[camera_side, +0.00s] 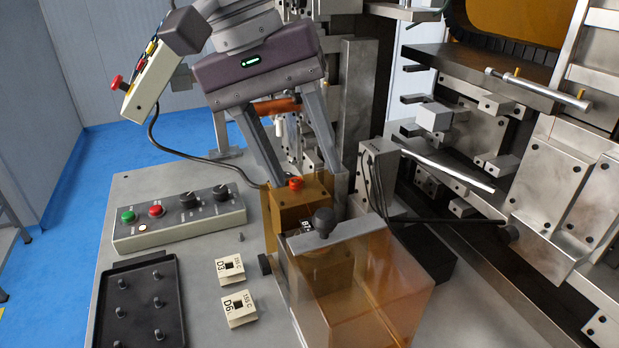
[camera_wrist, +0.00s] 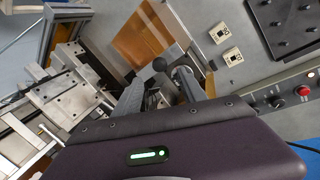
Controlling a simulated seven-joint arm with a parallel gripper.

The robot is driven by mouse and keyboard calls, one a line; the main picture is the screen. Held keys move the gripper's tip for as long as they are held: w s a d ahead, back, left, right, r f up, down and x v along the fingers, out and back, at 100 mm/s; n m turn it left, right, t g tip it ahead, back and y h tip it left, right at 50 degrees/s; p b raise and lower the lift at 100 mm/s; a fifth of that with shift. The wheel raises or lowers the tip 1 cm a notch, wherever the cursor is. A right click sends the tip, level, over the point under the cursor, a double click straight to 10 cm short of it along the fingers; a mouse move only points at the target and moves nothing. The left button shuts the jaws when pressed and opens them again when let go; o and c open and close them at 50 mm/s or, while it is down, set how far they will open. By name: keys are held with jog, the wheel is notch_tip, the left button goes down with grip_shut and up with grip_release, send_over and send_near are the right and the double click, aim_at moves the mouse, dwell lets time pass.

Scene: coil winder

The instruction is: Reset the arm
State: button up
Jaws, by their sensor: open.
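My gripper (camera_side: 308,178) is open, with its two fingers pointing down and spread apart. In the side view its tips are around or just above a red knob (camera_side: 296,183) on a brass-coloured block (camera_side: 302,208). I cannot tell whether they touch the block. Nothing shows held between them. That knob also shows on the clear orange cover in the side view (camera_side: 324,221).
The orange cover (camera_side: 370,275) stands in front of the block. A control box (camera_side: 180,219), two labelled pieces (camera_side: 230,268) (camera_side: 238,309) and a black pegged tray (camera_side: 138,305) lie to the left. Metal machine parts (camera_side: 480,120) crowd the right. The plate is bare between box and tray.

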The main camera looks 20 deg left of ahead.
dwell(0.4)
jog(key=s+a+r+t, duration=0.1)
jog(key=s+a, duration=0.2)
jog(key=a, duration=0.4)
jog(key=s+a+r+t, duration=0.1)
jog(key=s+a, duration=0.2)
jog(key=a, duration=0.4)
jog(key=s+a+f+m+t+y, duration=0.2)
jog(key=s+a+f, duration=0.7)
jog(key=s, duration=0.5)
jog(key=a+m+y, duration=0.1)
jog(key=a, duration=0.1)
jog(key=shift+a+f+m+y, duration=0.3)
jog(key=shift+a+f, duration=0.05)
jog(key=shift+f, duration=0.05)
